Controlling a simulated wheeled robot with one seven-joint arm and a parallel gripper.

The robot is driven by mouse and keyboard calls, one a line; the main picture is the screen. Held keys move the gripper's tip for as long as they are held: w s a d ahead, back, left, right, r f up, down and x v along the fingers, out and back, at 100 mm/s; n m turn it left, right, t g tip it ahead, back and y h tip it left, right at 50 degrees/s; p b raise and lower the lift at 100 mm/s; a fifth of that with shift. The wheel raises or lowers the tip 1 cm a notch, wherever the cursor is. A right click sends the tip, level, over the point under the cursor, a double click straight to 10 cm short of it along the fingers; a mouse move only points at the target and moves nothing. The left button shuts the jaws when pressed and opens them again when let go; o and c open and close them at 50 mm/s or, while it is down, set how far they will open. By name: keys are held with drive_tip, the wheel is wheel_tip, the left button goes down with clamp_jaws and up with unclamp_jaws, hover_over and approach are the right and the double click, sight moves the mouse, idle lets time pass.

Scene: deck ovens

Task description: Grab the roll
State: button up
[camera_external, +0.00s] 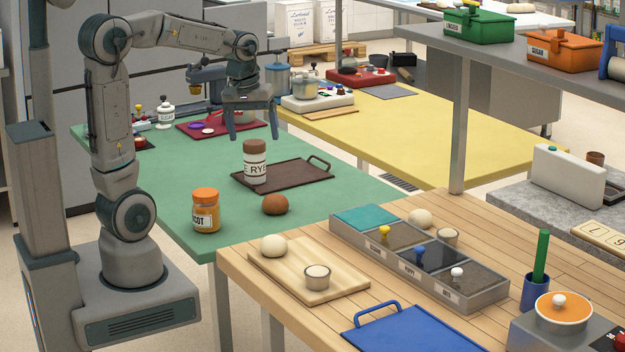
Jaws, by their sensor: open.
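A round brown roll (275,205) sits on the green table, close to its front right edge beside the wooden table. My gripper (251,132) points down with its two fingers apart and nothing between them. It hangs above the green table, over and behind the jar labelled RYE (255,165). The roll is in front of and below my gripper, well apart from it. Two pale dough balls also show on the wooden table, one on a board (273,245) and one behind the divided tray (419,218).
A dark brown tray (300,178) with a handle lies behind the roll. An orange-lidded jar (206,212) stands to its left. The divided tray (345,232) and wooden board (335,285) are on the wooden table. Green surface between jar and roll is clear.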

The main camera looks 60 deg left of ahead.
drive_tip(key=w+a+f+n+g+b, duration=0.2)
drive_tip(key=w+a+f+n+b, duration=0.5)
drive_tip(key=w+a+f+n, duration=0.5)
drive_tip(key=m, duration=0.2)
hover_over(275, 195)
drive_tip(key=f, duration=0.6)
drive_tip(key=shift+w+d+f, duration=0.15)
drive_tip(key=shift+w+f, duration=0.05)
drive_tip(key=shift+f, duration=0.05)
drive_tip(key=f, duration=0.5)
drive_tip(key=shift+s+f+b, duration=0.2)
drive_tip(key=shift+f+b, duration=0.1)
drive_tip(key=c, duration=1)
